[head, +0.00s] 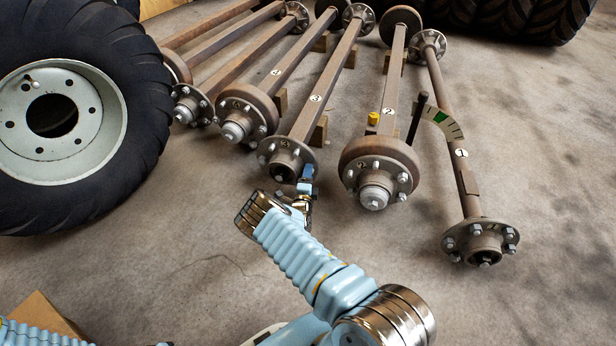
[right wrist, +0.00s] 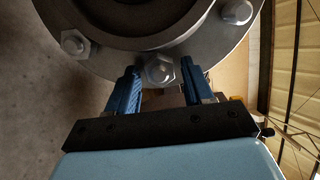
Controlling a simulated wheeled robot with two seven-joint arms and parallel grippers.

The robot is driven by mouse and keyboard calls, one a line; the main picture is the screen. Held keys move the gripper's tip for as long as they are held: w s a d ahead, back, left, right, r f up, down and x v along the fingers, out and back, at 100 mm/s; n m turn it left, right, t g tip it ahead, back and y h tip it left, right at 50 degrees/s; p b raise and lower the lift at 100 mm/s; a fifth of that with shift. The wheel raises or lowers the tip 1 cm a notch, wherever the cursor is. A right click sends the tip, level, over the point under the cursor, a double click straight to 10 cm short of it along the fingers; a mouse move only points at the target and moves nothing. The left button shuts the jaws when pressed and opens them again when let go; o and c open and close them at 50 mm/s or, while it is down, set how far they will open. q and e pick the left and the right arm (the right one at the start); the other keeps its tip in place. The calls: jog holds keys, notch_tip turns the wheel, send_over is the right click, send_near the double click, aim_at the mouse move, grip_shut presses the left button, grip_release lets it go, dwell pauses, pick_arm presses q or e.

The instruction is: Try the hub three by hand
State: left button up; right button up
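My right gripper (head: 306,180) is at the lower right edge of this hub. In the right wrist view the hub flange (right wrist: 105,62) fills the top. My right gripper's two blue fingers (right wrist: 158,88) stand on either side of one hub bolt (right wrist: 160,70), with small gaps showing, so they look open around it. My left gripper is out of view.
Hub two (head: 374,180) and hub one (head: 480,240) lie to the right. A gauge with a green band (head: 440,118) and a yellow piece (head: 373,118) are near axle two. A large tyre (head: 140,100) stands at left. The floor (head: 200,280) in front is mostly clear.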

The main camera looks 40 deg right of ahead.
grip_shut()
jog(key=shift+w+r+n, duration=0.1)
jog(key=shift+r+n, duration=0.85)
jog(key=shift+n, duration=0.25)
jog(key=shift+o, duration=1.2)
grip_release()
jog(key=shift+a+r, duration=0.1)
jog(key=shift+r, duration=0.1)
jog(key=shift+f, duration=0.1)
jog(key=p+v, duration=0.2)
jog(key=v, duration=1.2)
jog(key=shift+r, duration=0.25)
